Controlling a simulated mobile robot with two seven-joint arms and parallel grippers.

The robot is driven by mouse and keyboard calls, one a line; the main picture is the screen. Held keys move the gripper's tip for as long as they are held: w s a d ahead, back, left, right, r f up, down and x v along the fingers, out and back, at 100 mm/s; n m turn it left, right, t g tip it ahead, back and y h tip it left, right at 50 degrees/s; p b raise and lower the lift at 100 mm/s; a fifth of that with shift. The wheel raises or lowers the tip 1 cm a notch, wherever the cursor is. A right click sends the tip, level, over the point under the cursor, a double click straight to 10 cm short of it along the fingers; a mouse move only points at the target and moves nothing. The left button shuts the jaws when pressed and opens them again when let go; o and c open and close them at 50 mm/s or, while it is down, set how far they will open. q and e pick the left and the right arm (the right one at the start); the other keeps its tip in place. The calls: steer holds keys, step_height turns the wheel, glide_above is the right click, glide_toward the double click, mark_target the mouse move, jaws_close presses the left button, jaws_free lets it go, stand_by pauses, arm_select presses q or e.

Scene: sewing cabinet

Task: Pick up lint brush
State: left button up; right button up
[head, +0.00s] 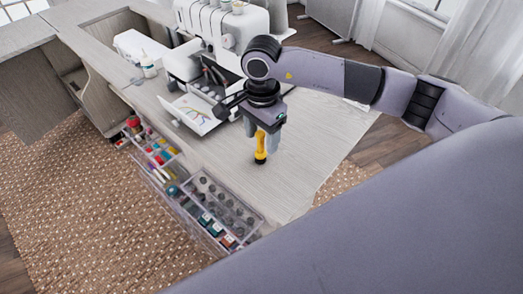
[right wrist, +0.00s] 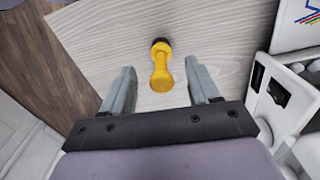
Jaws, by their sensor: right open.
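The lint brush is yellow with a dark end, and I take it to be the yellow object (head: 260,148) on the pale wooden cabinet top in the head view. It also shows in the right wrist view (right wrist: 161,70), between and slightly beyond the two fingers. My right gripper (head: 263,145) is open above the brush, with its fingers apart on either side. In the right wrist view the gripper (right wrist: 160,88) has clear gaps between each finger and the brush. I cannot tell the exact height of the fingertips over it. My left gripper is not in view.
A white sewing machine (head: 232,32) stands at the back of the cabinet top. Clear organizers (head: 222,205) with spools and bottles hang along the front edge. Bare top lies right of the brush.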

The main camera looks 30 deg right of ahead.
mark_target(261, 151)
step_height(261, 151, down, 4)
steer(key=shift+a+f, duration=0.15)
steer(key=shift+f, duration=0.05)
jaws_close()
steer(key=shift+r, duration=0.15)
step_height(261, 151, up, 20)
stand_by(0.7)
